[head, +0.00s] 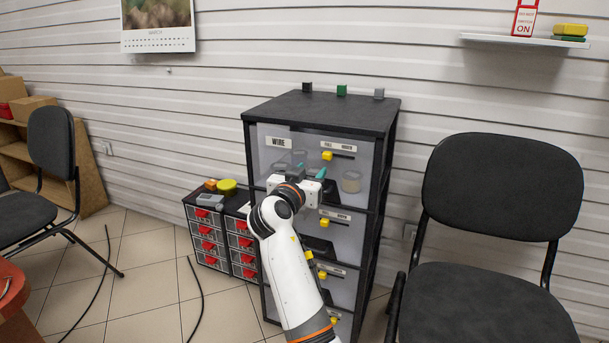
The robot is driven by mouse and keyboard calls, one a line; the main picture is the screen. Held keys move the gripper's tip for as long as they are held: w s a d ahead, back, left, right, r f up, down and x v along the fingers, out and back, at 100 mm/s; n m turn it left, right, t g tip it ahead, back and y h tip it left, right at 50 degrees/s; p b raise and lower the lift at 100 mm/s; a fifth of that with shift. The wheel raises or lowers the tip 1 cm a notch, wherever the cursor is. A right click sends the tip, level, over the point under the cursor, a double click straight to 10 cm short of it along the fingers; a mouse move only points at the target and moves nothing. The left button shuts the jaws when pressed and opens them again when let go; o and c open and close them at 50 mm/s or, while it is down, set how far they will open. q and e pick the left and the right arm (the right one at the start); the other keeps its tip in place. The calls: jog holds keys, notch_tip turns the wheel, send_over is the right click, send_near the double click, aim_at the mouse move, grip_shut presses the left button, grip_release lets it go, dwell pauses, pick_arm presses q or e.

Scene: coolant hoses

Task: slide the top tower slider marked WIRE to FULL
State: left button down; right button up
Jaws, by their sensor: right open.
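The tower (320,117) is a black-framed cabinet with clear drawer fronts. Its top drawer bears a WIRE label (279,142). The top slider (327,156) is a yellow knob in a dark horizontal slot, toward the slot's left end and below the left label, FULL (327,146). The right-hand label is too small to read surely. My right gripper (311,168) is open in front of the top drawer, just below and left of the yellow knob. It looks apart from the knob; depth is hard to judge. My arm hides part of the lower drawers. My left gripper is not in view.
Lower drawers have similar yellow sliders (324,222). Small blocks (342,90) stand on the tower. A low cabinet with red handles (206,230) is at left. A dark chair (500,200) stands close at right. Cables (197,290) lie on the floor.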

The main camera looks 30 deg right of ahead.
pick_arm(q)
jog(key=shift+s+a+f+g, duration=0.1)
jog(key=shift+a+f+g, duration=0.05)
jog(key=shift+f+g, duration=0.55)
pick_arm(e)
jog(key=shift+v, duration=1.65)
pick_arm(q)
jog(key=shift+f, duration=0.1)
